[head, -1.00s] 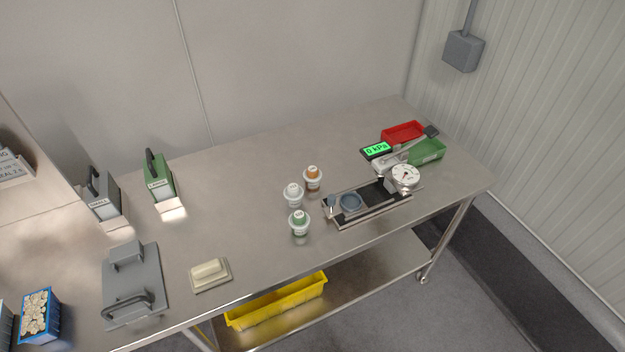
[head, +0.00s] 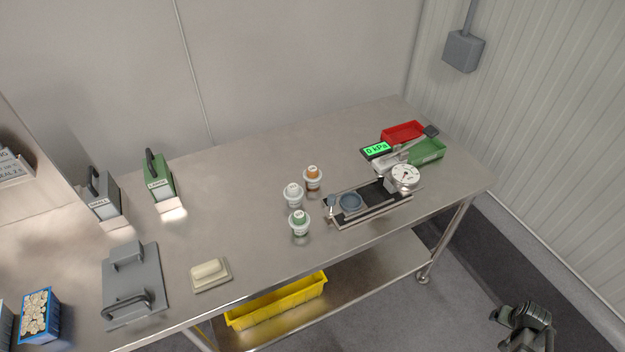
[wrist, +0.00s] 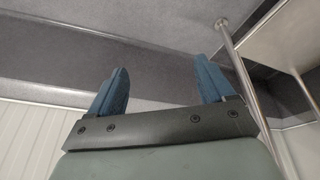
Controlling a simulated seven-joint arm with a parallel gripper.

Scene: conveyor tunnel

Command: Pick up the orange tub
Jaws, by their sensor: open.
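The orange tub (head: 312,179) is a small cup with an orange top and a white band. It stands upright on the steel table (head: 245,180), just behind a white tub (head: 293,195) and a green-topped tub (head: 299,223). My gripper shows in the wrist view (wrist: 160,85) with two blue fingers wide apart and nothing between them. That view holds floor, wall and a table leg, and no tub. In the head view, part of my arm is at the lower right, off the table and far from the tubs.
A test rig with a dial gauge (head: 404,177) stands right of the tubs. Behind it are a red tray (head: 403,132) and a green tray (head: 427,151). A butter dish-like block (head: 211,274) lies front left. The table behind the orange tub is clear.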

